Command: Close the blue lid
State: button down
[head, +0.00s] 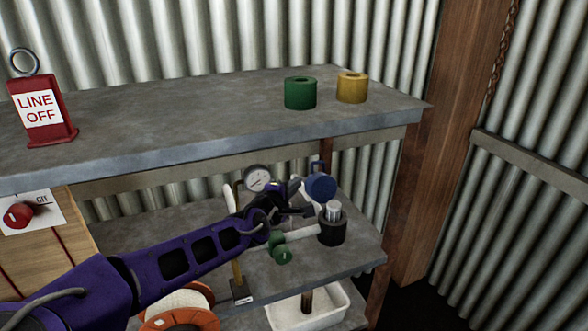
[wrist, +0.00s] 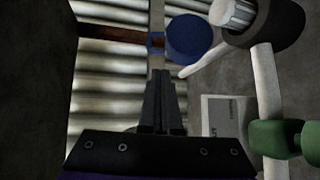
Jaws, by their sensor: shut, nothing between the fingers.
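The blue lid (head: 321,187) is a round disc with a small tab, standing raised behind the black cup-shaped fitting (head: 331,234), which has a pale ribbed top. In the wrist view the lid (wrist: 190,38) is just beyond and right of my fingertips, and the black fitting (wrist: 280,25) is at upper right. My gripper (head: 308,211) is shut and empty, at the left of the lid and fitting in the head view. The closed fingers (wrist: 163,74) also show in the wrist view. I cannot tell whether they touch the lid.
A white pipe with green fittings (head: 282,254) runs beside my gripper to the black fitting. A pressure gauge (head: 258,179) stands behind my wrist. The upper shelf (head: 210,112) overhangs the lower shelf (head: 345,262). A white tub (head: 330,306) sits below.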

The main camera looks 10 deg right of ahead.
aim_at(306, 182)
jog(key=shift+n, duration=0.4)
jog(key=x, duration=0.6)
jog(key=b+x, duration=0.1)
jog(key=x, duration=0.2)
jog(key=shift+w+a, duration=0.2)
jog(key=shift+w, duration=0.4)
jog(key=shift+d+t, duration=0.15)
jog(key=shift+t, duration=0.15)
